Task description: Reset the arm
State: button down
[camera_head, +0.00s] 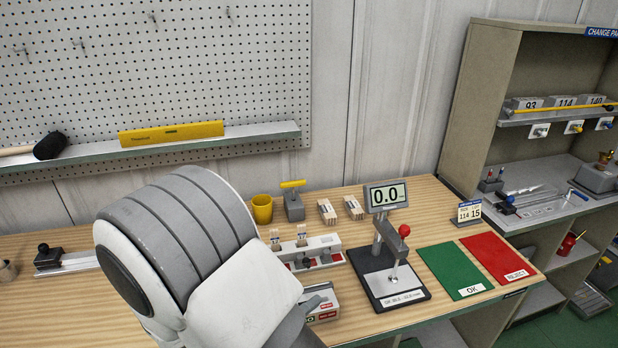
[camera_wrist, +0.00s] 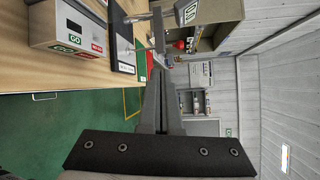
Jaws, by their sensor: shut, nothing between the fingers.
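My arm (camera_head: 185,250) is a white and grey link, folded large in the left foreground of the head view. It covers part of the wooden workbench (camera_head: 55,315). My gripper (camera_wrist: 161,75) shows in the wrist view with its dark fingers together and nothing between them. It points out past the bench edge, with the green floor and the grey wall behind it. In the head view the gripper is hidden behind my own arm.
A gauge stand (camera_head: 388,275) with a 0.0 display stands on the bench, right of my arm. A grey GO box (camera_head: 322,300) is close beside the arm. A green OK mat (camera_head: 453,268) and a red REJECT mat (camera_head: 497,254) lie right. A shelf unit (camera_head: 478,110) stands further right.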

jog(key=s+d+r+m+g+y, duration=0.1)
jog(key=s+d+r+m+g, duration=0.15)
jog(key=d+m+g, duration=0.4)
jog(key=s+d+r+m+g+y, duration=0.1)
jog(key=s+d+r+m, duration=0.15)
jog(key=m, duration=0.65)
jog(key=s+d+r+m+g+y, duration=0.1)
jog(key=s+d+r+m+g, duration=0.1)
jog(key=d+r+m+g, duration=0.35)
jog(key=s+r+m+t+y, duration=0.2)
jog(key=r+m+t+y, duration=0.1)
jog(key=m, duration=0.7)
jog(key=s+r+m+t+y, duration=0.2)
jog(key=r+m+y, duration=0.3)
jog(key=m, duration=0.6)
jog(key=shift+s+t, duration=0.35)
jog(key=shift+t, duration=0.35)
jog(key=shift+d, duration=0.15)
